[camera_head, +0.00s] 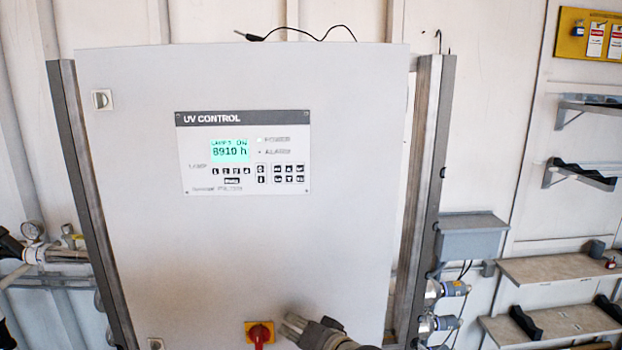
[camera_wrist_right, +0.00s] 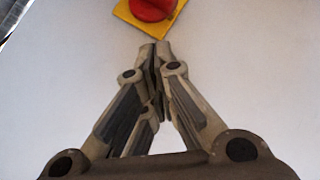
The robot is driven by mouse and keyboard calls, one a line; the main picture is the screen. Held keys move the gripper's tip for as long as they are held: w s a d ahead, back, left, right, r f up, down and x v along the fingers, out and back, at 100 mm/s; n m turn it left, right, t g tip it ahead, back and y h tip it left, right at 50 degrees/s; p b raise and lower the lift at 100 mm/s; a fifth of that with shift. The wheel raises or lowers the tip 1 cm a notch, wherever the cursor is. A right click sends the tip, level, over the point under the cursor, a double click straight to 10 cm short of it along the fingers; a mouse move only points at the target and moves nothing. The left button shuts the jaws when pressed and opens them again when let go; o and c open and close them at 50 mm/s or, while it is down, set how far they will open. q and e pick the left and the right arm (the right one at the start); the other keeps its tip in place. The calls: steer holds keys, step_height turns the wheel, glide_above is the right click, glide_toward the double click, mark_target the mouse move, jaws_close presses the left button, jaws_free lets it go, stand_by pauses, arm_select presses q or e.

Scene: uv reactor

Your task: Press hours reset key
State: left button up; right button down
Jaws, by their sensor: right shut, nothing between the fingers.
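The UV CONTROL panel (camera_head: 215,120) is on the front of a grey cabinet (camera_head: 300,240). Its lit display (camera_head: 230,150) reads 8910 h under a line that looks like LAMPS ON. Below are small black keys, including a numbered row (camera_head: 230,171), a wider key (camera_head: 232,181) under it and a block at right (camera_head: 290,173). The key labels are too small to read surely. My right gripper (camera_head: 290,325) is shut and empty, low in front of the cabinet, well below the panel. In the right wrist view its fingertips (camera_wrist_right: 158,50) meet. My left gripper is not clearly seen.
A red rotary switch (camera_head: 260,334) on a yellow plate is just left of my right gripper; it also shows in the wrist view (camera_wrist_right: 152,8). A latch (camera_head: 102,99) is at the cabinet's upper left. Metal posts flank the cabinet. Shelves (camera_head: 560,268) are at right.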

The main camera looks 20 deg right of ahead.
mark_target(300, 179)
steer(key=s+r+t+y, duration=0.1)
steer(key=s+r, duration=0.2)
steer(key=r, duration=0.7)
steer(key=s+r+t+y, duration=0.2)
steer(key=s+r, duration=0.1)
steer(key=r, duration=0.7)
steer(key=s+r+t+y, duration=0.1)
steer(key=s+r, duration=0.2)
steer(key=r, duration=0.8)
steer(key=shift+s+a+t+y+p, duration=0.3)
steer(key=shift+s+a+p, duration=0.05)
steer(key=shift+a, duration=0.1)
steer(key=shift+w+r, duration=0.1)
steer(key=shift+w+d+b, duration=0.25)
steer(key=shift+w+d, duration=0.15)
steer(key=shift+w, duration=1)
steer(key=shift+w+d+b, duration=0.25)
steer(key=shift+w+d, duration=0.2)
steer(key=shift+w, duration=0.9)
steer(key=shift+w+d+b, duration=0.25)
steer(key=shift+w+d, duration=0.15)
steer(key=shift+w, duration=1)
steer(key=shift+w, duration=0.1)
steer(key=shift+w+d, duration=0.1)
steer(key=shift+w, duration=0.2)
